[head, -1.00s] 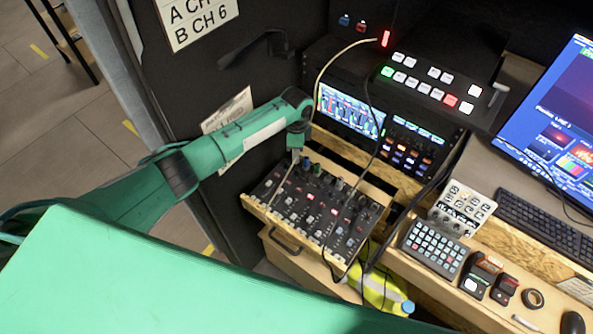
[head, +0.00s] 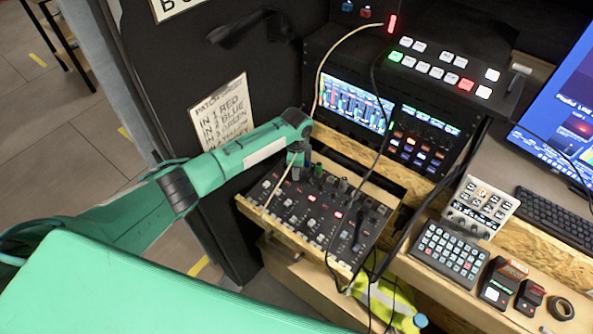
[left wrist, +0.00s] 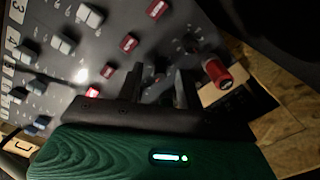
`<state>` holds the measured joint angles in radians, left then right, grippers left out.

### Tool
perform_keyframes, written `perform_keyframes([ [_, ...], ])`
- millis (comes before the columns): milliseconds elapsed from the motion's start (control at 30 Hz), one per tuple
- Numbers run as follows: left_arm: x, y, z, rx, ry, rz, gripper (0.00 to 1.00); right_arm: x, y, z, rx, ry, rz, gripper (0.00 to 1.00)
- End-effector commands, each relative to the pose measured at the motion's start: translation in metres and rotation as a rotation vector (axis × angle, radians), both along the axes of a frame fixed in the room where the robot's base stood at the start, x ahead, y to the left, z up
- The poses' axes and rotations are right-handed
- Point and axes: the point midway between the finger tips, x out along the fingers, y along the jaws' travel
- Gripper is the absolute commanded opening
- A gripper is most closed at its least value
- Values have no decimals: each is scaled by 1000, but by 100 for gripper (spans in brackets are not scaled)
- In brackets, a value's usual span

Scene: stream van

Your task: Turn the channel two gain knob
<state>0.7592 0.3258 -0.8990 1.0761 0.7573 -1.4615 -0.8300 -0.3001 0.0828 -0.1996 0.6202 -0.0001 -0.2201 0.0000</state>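The audio mixer (head: 310,218), a dark panel with rows of knobs and lit buttons, sits in a wooden tray. Along its far edge stand coloured knobs, a blue knob (head: 307,162) and a green knob (head: 318,170) among them. My left gripper (head: 296,173) points down at the far left corner of the mixer, just left of the blue knob. In the left wrist view its two fingers (left wrist: 161,85) stand apart over the panel, with a red knob (left wrist: 216,74) to their right. The space between them is dark; I cannot tell if they touch a knob. My right gripper is not in view.
A patch sheet (head: 221,108) listing inputs by colour hangs on the black panel behind my arm. A pale cable (head: 318,100) and a dark cable hang across the mixer. A video switcher (head: 445,70) and a keypad (head: 450,254) stand to the right.

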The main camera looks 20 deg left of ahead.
Motion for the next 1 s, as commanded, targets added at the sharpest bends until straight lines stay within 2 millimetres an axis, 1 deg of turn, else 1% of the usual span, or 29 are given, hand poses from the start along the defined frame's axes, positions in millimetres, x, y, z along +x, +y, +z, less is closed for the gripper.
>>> perform_keyframes([
  [200, 0, 0, 0, 0, 0, 0, 37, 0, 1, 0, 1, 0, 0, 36],
  [233, 0, 0, 0, 0, 0, 0, 35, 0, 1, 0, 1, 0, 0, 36],
  [367, 0, 0, 0, 0, 0, 0, 9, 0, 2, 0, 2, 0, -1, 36],
  [400, 0, 0, 0, 0, 0, 0, 2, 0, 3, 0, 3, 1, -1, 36],
  [433, 0, 0, 0, 0, 0, 0, 0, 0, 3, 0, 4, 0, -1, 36],
  [767, 0, 0, 1, -1, 2, 34, 0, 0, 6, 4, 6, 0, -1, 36],
  [1000, -1, -1, 2, -3, 3, 163, 0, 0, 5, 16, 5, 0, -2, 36],
])
